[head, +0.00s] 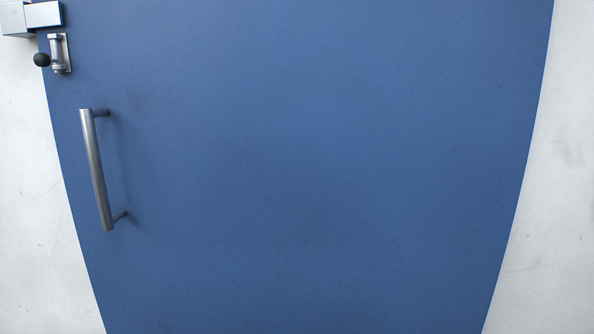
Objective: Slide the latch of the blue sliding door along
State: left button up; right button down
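The blue sliding door (320,170) fills most of the head view. The latch (58,54) sits near the door's upper left edge. It is a small metal fitting on a plate, with a round black knob (41,60) sticking out to the left. A long metal bar handle (97,170) stands nearly upright on the door below the latch. Neither of my grippers shows in this view, and nothing touches the latch or the handle.
A metal block (43,14) lies at the top left corner, just above the latch, across the door's edge. Pale wall (30,200) shows left of the door and more pale wall (560,200) shows right of it. No loose objects stand before the door.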

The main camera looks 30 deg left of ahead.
aim_at(41, 59)
jog(key=j+u, duration=0.1)
jog(key=u, duration=1.65)
